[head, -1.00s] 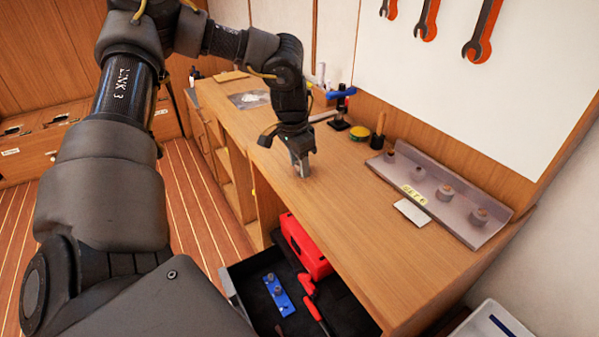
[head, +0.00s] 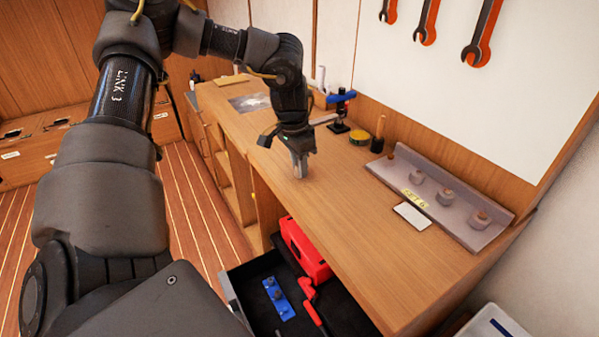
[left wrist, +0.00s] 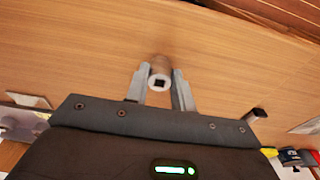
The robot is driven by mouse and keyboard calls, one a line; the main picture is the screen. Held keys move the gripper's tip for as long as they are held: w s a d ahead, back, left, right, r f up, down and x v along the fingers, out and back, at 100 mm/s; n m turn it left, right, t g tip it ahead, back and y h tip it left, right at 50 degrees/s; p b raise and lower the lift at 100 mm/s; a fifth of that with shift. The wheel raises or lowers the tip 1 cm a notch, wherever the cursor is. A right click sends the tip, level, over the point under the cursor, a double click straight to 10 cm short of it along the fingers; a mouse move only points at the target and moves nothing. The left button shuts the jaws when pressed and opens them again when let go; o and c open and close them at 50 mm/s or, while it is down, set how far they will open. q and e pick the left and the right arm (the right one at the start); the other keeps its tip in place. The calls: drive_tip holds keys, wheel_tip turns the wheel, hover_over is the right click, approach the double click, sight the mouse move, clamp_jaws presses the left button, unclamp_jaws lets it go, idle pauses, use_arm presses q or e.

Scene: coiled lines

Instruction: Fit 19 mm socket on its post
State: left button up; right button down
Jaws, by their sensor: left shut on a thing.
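My left gripper (head: 299,168) is above the wooden bench, near its middle. In the left wrist view its two fingers (left wrist: 160,90) are shut on a small round socket (left wrist: 160,74) with a dark square hole in its end. Its size mark cannot be read. The grey angled rack (head: 432,207) lies on the bench to the right, well apart from the gripper. The farthest post (head: 391,155) looks bare; the nearer ones carry grey sockets (head: 445,195). My right gripper is not in view.
A white card (head: 412,216) lies in front of the rack. An open drawer (head: 238,300) below holds a red case (head: 304,250) and blue rail (head: 278,299).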

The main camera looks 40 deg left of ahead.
use_arm(q)
drive_tip(key=shift+r+p, duration=0.45)
drive_tip(key=shift+r, duration=0.7)
drive_tip(key=shift+f, duration=0.1)
